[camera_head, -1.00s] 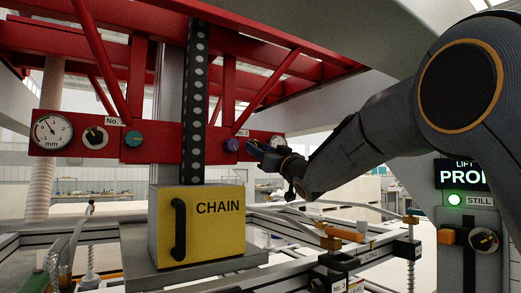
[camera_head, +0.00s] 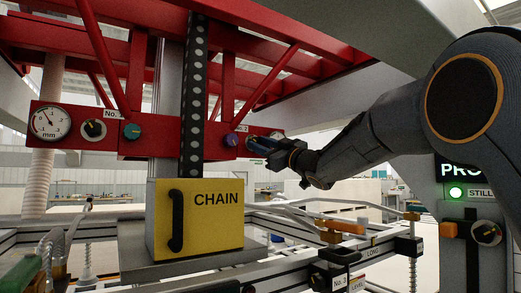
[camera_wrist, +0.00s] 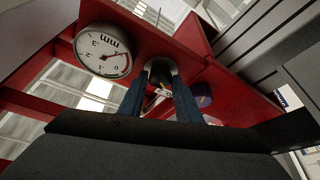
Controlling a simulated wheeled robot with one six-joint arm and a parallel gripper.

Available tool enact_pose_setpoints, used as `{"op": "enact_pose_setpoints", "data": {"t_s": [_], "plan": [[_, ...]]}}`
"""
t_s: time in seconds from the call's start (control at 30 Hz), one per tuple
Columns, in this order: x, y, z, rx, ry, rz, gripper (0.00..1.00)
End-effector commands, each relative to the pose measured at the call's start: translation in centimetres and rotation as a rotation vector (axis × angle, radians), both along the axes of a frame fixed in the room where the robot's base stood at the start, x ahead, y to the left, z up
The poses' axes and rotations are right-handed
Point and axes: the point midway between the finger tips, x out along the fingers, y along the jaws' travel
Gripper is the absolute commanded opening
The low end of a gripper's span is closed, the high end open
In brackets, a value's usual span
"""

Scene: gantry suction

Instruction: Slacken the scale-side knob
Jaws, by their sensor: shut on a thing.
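A dark round knob (camera_wrist: 160,68) stands on the red panel (camera_wrist: 125,25), between a dial gauge (camera_wrist: 103,50) and a purple knob (camera_wrist: 203,95) in the wrist view. My gripper (camera_wrist: 158,88) has its two blue fingers on either side of the dark knob and is shut on it. In the head view my gripper (camera_head: 255,143) is at the panel's right end, just right of the purple knob (camera_head: 231,140), and hides the dark knob. The right gauge (camera_head: 277,135) shows only partly behind it.
A teal knob (camera_head: 132,131), a black selector (camera_head: 94,128) and another gauge (camera_head: 49,122) are on the panel's left. A yellow CHAIN box (camera_head: 212,225) stands below. Red truss beams (camera_head: 270,40) hang above. A frame with rails (camera_head: 375,255) lies low right.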

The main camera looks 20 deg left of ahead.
Motion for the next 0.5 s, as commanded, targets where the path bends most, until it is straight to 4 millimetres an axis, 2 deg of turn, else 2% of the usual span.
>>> {"op": "enact_pose_setpoints", "data": {"t_s": [0.5], "plan": [[0.15,-0.12,0.08,-0.156,-0.181,-0.001,0.08]]}}
